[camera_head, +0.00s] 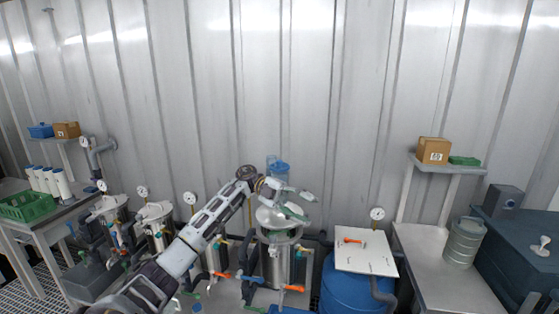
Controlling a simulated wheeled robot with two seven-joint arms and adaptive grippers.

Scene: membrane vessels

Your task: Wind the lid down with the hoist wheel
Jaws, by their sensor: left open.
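My left arm comes in from the lower left, and my left gripper (300,203) is open in front of and above the middle steel vessel (275,264). The vessel's round pale top (272,217) shows just under the gripper. The gripper covers part of it, and I cannot tell whether the lid is raised or seated. A blue part (280,168) stands up behind the gripper. I cannot clearly make out the hoist wheel, and cannot tell whether the gripper touches anything. My right gripper is not in view.
More steel vessels with gauges (158,226) stand at left. A blue barrel (345,290) with a white board (365,250) stands right of the middle vessel. A steel bench (440,270) holds a stacked metal canister (464,242). A green crate (27,205) sits on the left table.

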